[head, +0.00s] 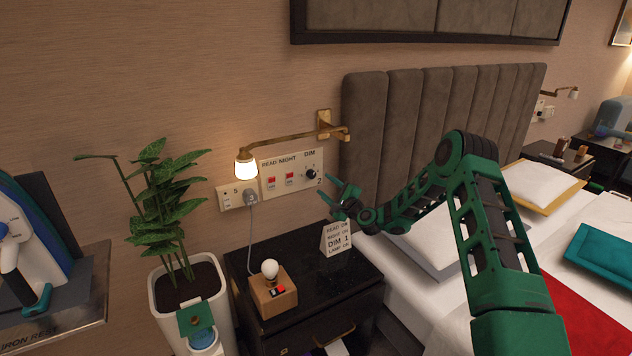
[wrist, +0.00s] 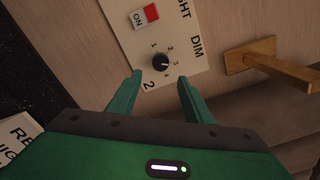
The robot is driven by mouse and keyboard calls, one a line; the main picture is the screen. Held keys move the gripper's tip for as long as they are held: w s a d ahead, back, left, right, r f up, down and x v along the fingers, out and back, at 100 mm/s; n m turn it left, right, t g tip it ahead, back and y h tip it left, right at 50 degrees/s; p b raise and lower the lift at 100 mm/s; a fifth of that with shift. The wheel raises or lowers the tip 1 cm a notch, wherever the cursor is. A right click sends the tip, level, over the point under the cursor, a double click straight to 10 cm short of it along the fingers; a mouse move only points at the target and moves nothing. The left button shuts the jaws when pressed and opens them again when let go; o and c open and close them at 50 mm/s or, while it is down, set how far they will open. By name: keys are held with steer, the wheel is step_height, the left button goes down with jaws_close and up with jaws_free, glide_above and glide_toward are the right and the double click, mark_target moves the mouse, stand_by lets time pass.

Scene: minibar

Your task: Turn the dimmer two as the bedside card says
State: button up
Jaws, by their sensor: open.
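The dimmer is a black round knob (head: 311,174) on a cream wall panel, under the word DIM, with small numbers around it. In the wrist view the knob (wrist: 160,62) lies just beyond and between my fingertips; its pointer setting is too small to read surely. A large 2 is printed beside it. The bedside card (head: 337,238) stands on the black nightstand; its DIM line appears to read 1. My gripper (head: 336,196) is open and empty, in front of the panel and a little right of and below the knob in the head view.
A brass lamp arm (head: 290,142) reaches over the panel; its bracket (wrist: 262,56) is close beside the knob. Red READ and NIGHT switches (head: 280,181) sit left of the knob. A wooden block with a bulb (head: 275,292) stands on the nightstand (head: 340,283). The bed is at right.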

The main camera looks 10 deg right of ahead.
mark_target(314, 176)
steer(key=x, duration=0.8)
steer(key=shift+w, duration=0.1)
steer(key=c, duration=1)
steer(key=shift+d, duration=0.15)
